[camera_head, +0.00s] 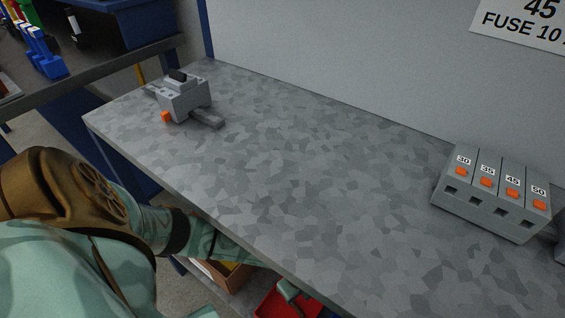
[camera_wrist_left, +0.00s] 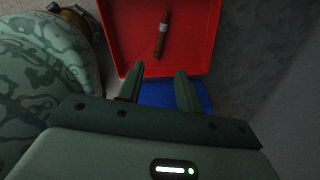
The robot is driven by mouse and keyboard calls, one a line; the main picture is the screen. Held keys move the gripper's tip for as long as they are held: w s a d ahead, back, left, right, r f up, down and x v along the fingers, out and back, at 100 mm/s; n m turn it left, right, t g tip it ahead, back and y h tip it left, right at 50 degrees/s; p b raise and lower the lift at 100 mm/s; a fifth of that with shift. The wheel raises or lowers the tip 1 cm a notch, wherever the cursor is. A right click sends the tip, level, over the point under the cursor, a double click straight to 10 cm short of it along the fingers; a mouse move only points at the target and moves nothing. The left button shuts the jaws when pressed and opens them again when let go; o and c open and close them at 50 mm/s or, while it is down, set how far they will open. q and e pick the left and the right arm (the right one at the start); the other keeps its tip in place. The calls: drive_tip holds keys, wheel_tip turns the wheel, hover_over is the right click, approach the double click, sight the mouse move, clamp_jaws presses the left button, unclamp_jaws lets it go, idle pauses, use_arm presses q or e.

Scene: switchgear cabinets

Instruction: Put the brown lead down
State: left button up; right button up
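The brown lead (camera_wrist_left: 161,35) shows in the left wrist view as a short brown stick with a pale band, lying in a red bin (camera_wrist_left: 119,35). My left gripper (camera_wrist_left: 160,71) is open, its two fingers apart with nothing between them. The lead is beyond the fingertips and looks clear of both. In the head view my left arm reaches down past the bench's front edge, toward the red bin (camera_head: 268,301). The lead cannot be made out there. My right gripper is not in view.
The grey bench top (camera_head: 280,170) is mostly clear. A grey device (camera_head: 184,98) stands at its far left, and a fuse block (camera_head: 493,193) with orange squares at its right. A blue bin (camera_wrist_left: 160,95) lies below the fingers in the wrist view.

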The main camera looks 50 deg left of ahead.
use_arm(q)
drive_tip(key=shift+d, duration=0.1)
drive_tip(key=d+r+n+t+h, duration=0.5)
drive_tip(key=d+r+n, duration=0.1)
drive_tip(key=d, duration=0.7)
drive_tip(key=s+a+f+n, duration=0.1)
drive_tip(key=f, duration=0.1)
drive_tip(key=s+a+f+n+y, duration=0.1)
drive_tip(key=s+a+f, duration=0.1)
drive_tip(key=f, duration=0.1)
drive_tip(key=s+a+f+n+y, duration=0.1)
drive_tip(key=s+a+f, duration=0.1)
drive_tip(key=f, duration=0.1)
drive_tip(key=shift+a+f, duration=0.15)
drive_tip(key=shift+a, duration=0.05)
drive_tip(key=s+a+f+n+g+y, duration=0.2)
drive_tip(key=s+a+f, duration=0.4)
drive_tip(key=s+f, duration=0.45)
drive_tip(key=s+a+f+n+g, duration=0.1)
drive_tip(key=s+a+g, duration=0.1)
drive_tip(key=s, duration=1.3)
drive_tip(key=s+a+f+n+g+y, duration=0.1)
drive_tip(key=s+a+f+n+g, duration=0.1)
drive_tip(key=s, duration=1.3)
drive_tip(key=shift+s+a+g+y, duration=0.25)
drive_tip(key=shift+a+g, duration=0.25)
drive_tip(key=shift+a, duration=0.35)
drive_tip(key=shift+f, duration=0.1)
